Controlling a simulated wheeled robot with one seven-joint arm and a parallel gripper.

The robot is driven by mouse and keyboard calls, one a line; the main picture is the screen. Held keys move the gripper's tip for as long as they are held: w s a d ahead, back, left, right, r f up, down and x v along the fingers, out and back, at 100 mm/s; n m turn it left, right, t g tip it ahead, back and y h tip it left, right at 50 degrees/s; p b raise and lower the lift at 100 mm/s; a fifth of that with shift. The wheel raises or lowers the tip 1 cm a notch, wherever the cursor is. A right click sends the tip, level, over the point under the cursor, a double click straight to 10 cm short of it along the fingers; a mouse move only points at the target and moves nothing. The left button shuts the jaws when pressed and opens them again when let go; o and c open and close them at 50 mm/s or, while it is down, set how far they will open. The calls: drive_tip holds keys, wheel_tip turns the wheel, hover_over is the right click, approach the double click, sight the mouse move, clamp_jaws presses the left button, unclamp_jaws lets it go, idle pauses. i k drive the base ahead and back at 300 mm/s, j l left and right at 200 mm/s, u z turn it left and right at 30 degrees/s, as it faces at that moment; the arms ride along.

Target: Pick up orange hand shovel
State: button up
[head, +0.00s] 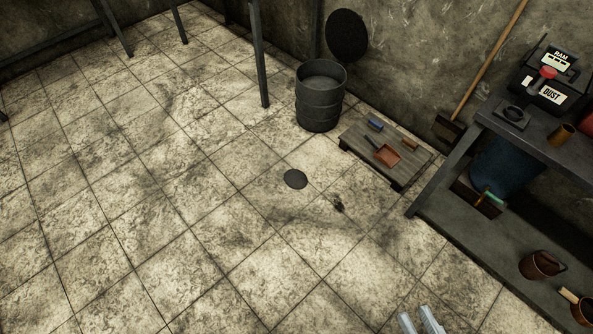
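The orange hand shovel (387,155) lies on a low wooden platform (360,137) on the floor, right of centre in the head view. Its orange scoop faces up, and a dark handle points to the upper left. My gripper (421,321) shows only in part at the bottom edge, as two pale grey fingers with a narrow gap between them. It looks open and empty. It is well apart from the shovel, nearer to the camera.
A blue-handled tool (375,124) and a brown piece (410,144) share the platform. A dark metal drum (320,98) stands behind it. A workbench (480,228) with containers is on the right. A small dark object (338,205) lies on the floor; the left floor is clear.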

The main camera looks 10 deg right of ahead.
sight(385, 154)
drive_tip(key=i+z, duration=0.1)
drive_tip(key=i, duration=0.4)
drive_tip(key=i+j+z, duration=0.1)
drive_tip(key=i, duration=0.45)
drive_tip(key=i+j+z, duration=0.1)
drive_tip(key=i, duration=0.4)
drive_tip(key=i+j+z, duration=0.1)
drive_tip(key=i, duration=0.4)
drive_tip(key=i+j, duration=0.3)
drive_tip(key=i, duration=0.2)
drive_tip(key=i+j+z, duration=0.15)
drive_tip(key=i, duration=0.35)
drive_tip(key=i+j+z, duration=0.1)
drive_tip(key=i+j, duration=0.2)
drive_tip(key=i, duration=0.2)
